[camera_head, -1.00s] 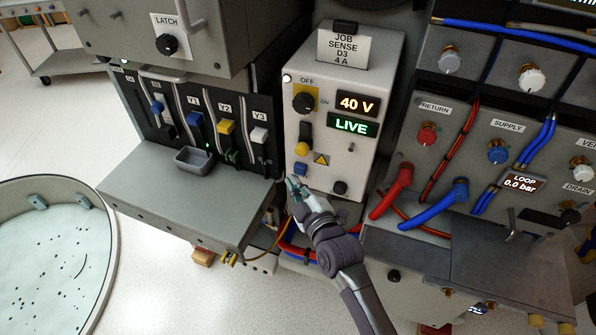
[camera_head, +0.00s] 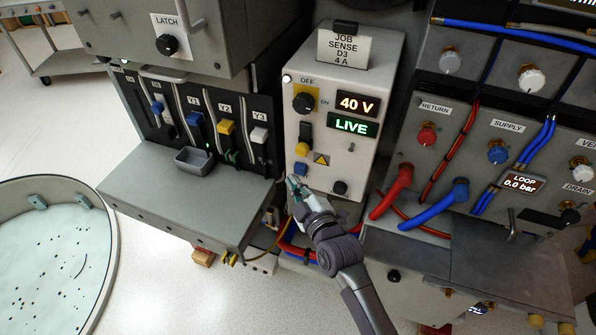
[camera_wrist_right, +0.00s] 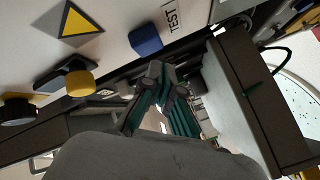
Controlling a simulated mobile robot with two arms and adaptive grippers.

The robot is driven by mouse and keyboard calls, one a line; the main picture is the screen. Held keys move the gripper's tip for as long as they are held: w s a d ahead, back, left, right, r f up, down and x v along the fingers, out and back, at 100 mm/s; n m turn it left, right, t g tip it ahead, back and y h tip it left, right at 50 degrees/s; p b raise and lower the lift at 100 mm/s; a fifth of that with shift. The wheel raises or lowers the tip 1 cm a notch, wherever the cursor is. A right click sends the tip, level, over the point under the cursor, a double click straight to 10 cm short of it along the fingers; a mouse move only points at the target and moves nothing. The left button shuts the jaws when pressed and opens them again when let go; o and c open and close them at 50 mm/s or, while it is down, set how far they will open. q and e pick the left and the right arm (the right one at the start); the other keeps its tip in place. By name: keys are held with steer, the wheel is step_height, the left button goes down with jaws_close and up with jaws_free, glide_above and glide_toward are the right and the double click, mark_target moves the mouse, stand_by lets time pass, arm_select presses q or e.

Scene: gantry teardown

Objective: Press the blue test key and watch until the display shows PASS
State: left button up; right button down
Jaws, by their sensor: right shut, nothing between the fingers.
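The blue test key (camera_head: 300,168) is a small blue block low on the front of the grey power box (camera_head: 316,135). In the right wrist view the blue key (camera_wrist_right: 146,40) sits beside a TEST label (camera_wrist_right: 172,17). The box's display (camera_head: 351,126) reads LIVE in green, below a 40 V readout (camera_head: 357,103). My right gripper (camera_head: 293,183) is just below the key in the head view. Its fingertips (camera_wrist_right: 158,72) are shut and empty, and appear apart from the key. My left gripper is not in view.
A yellow button (camera_head: 301,149) and a black knob (camera_head: 303,103) are on the same panel. A grey shelf (camera_head: 175,205) with a small tray (camera_head: 194,161) juts out at left. Red (camera_head: 391,193) and blue hoses (camera_head: 440,196) lie right of my arm.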

steer(key=shift+w+d, duration=0.2)
steer(key=shift+w, duration=0.15)
steer(key=shift+w+d, duration=0.15)
steer(key=shift+w, duration=0.25)
stand_by(0.6)
steer(key=shift+s+a+p, duration=0.35)
steer(key=shift+s+p, duration=0.25)
steer(key=shift+s, duration=0.25)
steer(key=s+a+p, duration=0.2)
steer(key=s, duration=0.3)
steer(key=shift+s+a+p, duration=0.2)
steer(key=shift+s+p, duration=0.05)
steer(key=shift+p, duration=0.1)
